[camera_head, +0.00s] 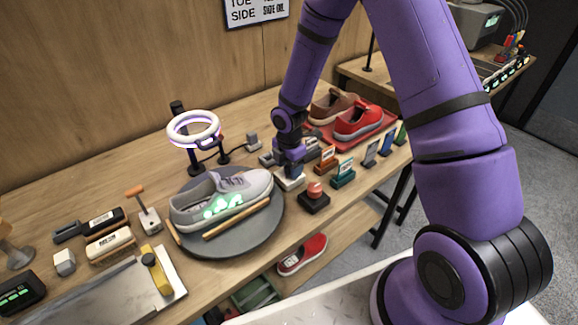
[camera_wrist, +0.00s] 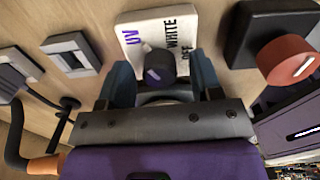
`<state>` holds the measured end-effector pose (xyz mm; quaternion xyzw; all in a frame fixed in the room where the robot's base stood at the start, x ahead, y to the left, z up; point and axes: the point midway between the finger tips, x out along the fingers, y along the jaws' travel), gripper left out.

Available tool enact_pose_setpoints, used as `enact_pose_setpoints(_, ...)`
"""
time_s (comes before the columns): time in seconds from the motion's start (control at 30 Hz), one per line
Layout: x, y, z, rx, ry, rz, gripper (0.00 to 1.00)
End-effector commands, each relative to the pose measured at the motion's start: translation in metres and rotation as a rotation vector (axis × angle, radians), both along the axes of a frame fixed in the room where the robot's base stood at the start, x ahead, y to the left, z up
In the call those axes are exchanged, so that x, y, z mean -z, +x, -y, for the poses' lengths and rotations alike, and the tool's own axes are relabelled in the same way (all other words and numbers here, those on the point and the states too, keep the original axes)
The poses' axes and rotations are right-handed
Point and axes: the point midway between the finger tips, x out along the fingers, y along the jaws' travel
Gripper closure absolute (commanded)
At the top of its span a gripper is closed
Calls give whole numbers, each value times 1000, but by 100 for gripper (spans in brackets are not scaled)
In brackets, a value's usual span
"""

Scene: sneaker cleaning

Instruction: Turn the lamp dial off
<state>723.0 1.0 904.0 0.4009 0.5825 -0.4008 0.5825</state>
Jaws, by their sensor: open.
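The lamp dial is a dark round knob (camera_wrist: 158,72) on a white plate (camera_wrist: 142,32) lettered UV, WHITE and OFF in the wrist view. A pale mark shows on the knob, but I cannot tell surely which label it faces. My gripper (camera_wrist: 162,84) is open, with one blue-grey finger on each side of the knob; contact is unclear. In the head view my gripper (camera_head: 290,168) is low over the white plate (camera_head: 288,184) and hides the knob. The ring lamp (camera_head: 194,130) glows pale violet left of it.
A grey sneaker (camera_head: 222,197) with glowing green marks lies on a dark round turntable (camera_head: 232,246). Small coloured stands (camera_head: 344,173) and a red tray with shoes (camera_head: 352,142) are to the right.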

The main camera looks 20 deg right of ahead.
Motion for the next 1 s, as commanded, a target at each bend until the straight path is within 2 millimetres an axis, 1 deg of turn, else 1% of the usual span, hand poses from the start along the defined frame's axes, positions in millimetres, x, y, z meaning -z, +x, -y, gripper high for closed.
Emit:
enact_pose_setpoints(0.27, 2, 0, 0, 0, 0, 0, 41)
enact_pose_setpoints(0.3, 2, 0, 0, 0, 0, 0, 45)
enact_pose_setpoints(0.37, 2, 0, 0, 0, 0, 0, 59)
enact_pose_setpoints(0.4, 2, 0, 0, 0, 0, 0, 68)
enact_pose_setpoints(0.5, 2, 0, 0, 0, 0, 0, 90)
enact_pose_setpoints(0.77, 1, 0, 0, 17, 0, 0, 90)
enact_pose_setpoints(1.0, 1, 0, 0, 119, 0, 0, 90)
